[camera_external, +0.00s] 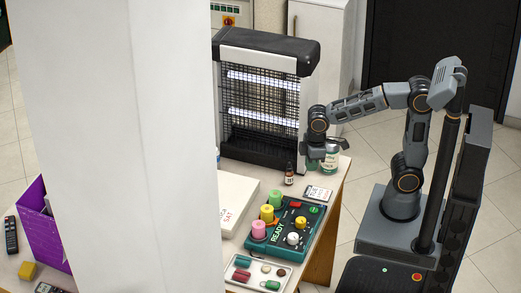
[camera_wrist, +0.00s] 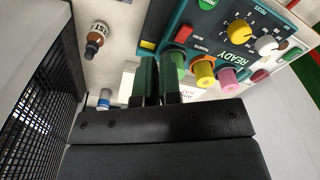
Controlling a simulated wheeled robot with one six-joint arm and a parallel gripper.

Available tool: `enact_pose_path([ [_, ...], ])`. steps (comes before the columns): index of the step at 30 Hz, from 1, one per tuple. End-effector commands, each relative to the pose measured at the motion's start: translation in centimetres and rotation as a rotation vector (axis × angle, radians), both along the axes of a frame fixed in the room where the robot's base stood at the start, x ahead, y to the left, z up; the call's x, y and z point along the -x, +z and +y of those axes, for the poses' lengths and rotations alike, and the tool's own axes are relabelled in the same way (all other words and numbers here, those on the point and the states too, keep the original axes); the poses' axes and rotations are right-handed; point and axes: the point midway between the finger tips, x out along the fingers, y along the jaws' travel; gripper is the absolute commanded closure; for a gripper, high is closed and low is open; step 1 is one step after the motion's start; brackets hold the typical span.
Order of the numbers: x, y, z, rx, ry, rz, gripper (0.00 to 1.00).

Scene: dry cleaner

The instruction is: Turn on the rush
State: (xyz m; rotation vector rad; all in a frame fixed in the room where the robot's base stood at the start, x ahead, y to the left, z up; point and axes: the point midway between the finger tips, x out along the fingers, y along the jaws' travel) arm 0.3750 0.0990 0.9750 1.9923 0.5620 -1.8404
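A teal control panel (camera_external: 283,244) marked READY lies on the counter. It also shows in the wrist view (camera_wrist: 217,50), with a yellow knob (camera_wrist: 240,32), a white knob (camera_wrist: 267,45), a red button (camera_wrist: 183,33) and a green button (camera_wrist: 207,4). Small labels stand by the controls; I cannot read one surely as rush. My gripper (camera_external: 322,156) is above the counter's far right part, beyond the panel and apart from it.
Green (camera_external: 275,198), yellow (camera_external: 267,213) and pink (camera_external: 258,230) cylinders stand by the panel. A tray (camera_external: 238,262) lies in front. A white pillar (camera_external: 130,130) hides much.

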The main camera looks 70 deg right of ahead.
Motion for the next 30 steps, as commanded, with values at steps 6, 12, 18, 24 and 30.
enact_pose_path([
  [6,-3.6,-0.2,5.4,0.027,0.538,0.107,1.00],
  [12,-4.4,2.4,6.1,0.018,0.836,0.126,1.00],
  [18,-3.9,2.9,5.9,0.010,0.988,0.152,1.00],
  [24,-3.8,2.9,5.8,0.008,1.025,0.153,1.00],
  [30,-3.8,2.9,5.8,0.009,1.024,0.153,1.00],
])
